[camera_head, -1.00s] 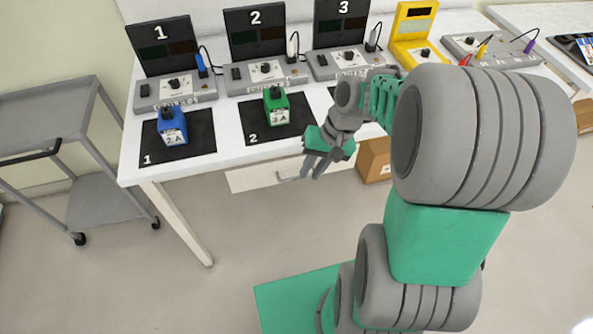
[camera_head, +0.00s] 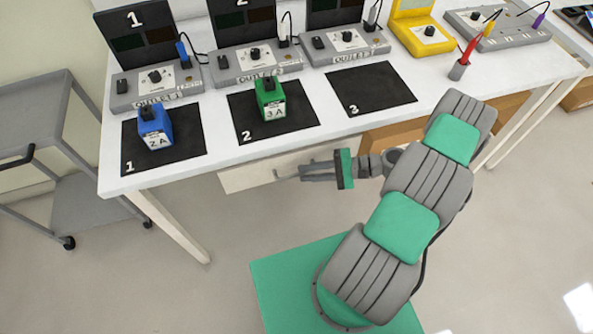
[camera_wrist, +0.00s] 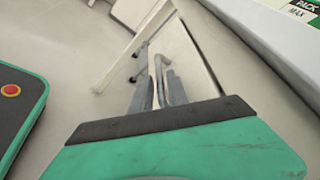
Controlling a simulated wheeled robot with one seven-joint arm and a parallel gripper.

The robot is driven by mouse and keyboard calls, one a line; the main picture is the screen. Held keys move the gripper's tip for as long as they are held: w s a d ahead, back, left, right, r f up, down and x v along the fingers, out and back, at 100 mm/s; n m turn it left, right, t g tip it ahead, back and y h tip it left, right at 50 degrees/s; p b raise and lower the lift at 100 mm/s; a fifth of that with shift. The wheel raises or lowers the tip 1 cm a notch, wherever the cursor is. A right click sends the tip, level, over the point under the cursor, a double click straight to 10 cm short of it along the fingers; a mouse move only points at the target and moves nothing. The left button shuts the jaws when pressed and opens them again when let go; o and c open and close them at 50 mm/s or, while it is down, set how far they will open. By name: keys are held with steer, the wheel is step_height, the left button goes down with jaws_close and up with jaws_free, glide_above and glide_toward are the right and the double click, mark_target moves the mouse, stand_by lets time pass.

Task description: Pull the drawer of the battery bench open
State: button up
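The drawer (camera_head: 245,177) of the battery bench is under the white top, below pads 1 and 2, and its front looks shut. My gripper (camera_head: 303,172) is at its front, pointing left in the head view, close to the grey handle (camera_head: 276,174). In the wrist view the handle bar (camera_wrist: 158,64) stands between my two fingers (camera_wrist: 159,88), with the pale drawer front (camera_wrist: 185,55) behind. The fingers look close to the bar on both sides; I cannot tell whether they press on it.
A blue battery (camera_head: 155,128) and a green battery (camera_head: 270,103) stand on pads on the white bench (camera_head: 220,105). Pad 3 (camera_head: 368,90) is empty. A grey cart (camera_head: 40,110) is at left. A cardboard box (camera_head: 400,133) is under the bench.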

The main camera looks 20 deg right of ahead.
mark_target(303, 173)
steer(key=x, duration=0.3)
steer(key=shift+w+a, duration=0.1)
steer(key=shift+a, duration=0.15)
steer(key=shift+c, duration=0.2)
jaws_close()
stand_by(1.0)
